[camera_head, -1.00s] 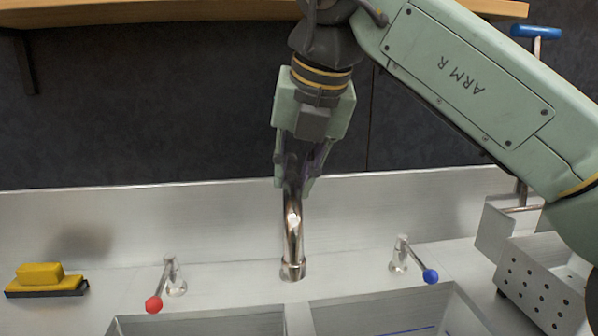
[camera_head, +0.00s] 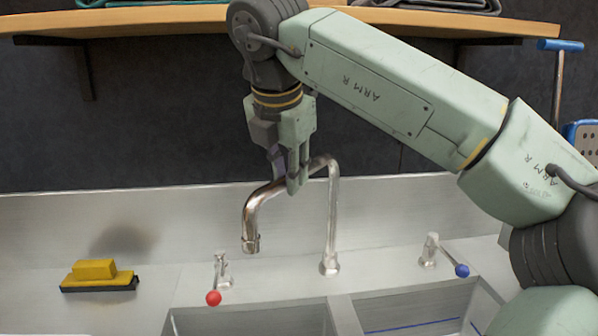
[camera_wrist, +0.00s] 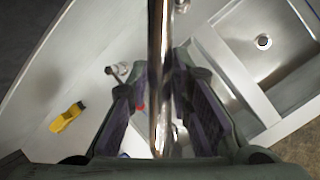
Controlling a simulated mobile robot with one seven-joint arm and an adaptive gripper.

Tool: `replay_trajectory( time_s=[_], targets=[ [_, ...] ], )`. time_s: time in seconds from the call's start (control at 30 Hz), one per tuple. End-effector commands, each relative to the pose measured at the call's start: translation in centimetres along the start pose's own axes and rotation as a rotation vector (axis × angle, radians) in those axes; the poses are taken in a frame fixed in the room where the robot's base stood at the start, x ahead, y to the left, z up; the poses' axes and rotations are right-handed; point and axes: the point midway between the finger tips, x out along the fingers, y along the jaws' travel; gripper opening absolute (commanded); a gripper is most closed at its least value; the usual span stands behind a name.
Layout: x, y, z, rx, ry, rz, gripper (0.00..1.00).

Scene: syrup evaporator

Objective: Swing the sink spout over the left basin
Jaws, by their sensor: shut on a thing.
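The chrome sink spout (camera_head: 266,195) rises from its base between the two taps and arches to the left. Its downturned outlet hangs to the left of the base, toward the left basin (camera_head: 250,322). My gripper (camera_head: 296,182) is shut on the spout's upper arm from above. In the wrist view the spout (camera_wrist: 160,80) runs between my fingers (camera_wrist: 160,112). The right basin (camera_head: 415,318) lies to the right of a divider. The exact spot under the outlet is hard to tell.
A red-knobbed tap handle (camera_head: 214,297) stands left of the spout and a blue-knobbed one (camera_head: 461,270) right. A yellow brush (camera_head: 98,275) lies on the left counter. A wooden shelf (camera_head: 170,18) runs above on the dark wall.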

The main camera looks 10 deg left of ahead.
Motion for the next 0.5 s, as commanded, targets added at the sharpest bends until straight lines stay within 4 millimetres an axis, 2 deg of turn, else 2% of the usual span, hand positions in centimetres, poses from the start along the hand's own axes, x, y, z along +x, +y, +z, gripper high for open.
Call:
replay_trajectory(
  time_s=[0.5],
  targets=[
    [0.06, 0.75, 0.06, 0.027, -0.007, -0.005, 0.00]
  ],
)
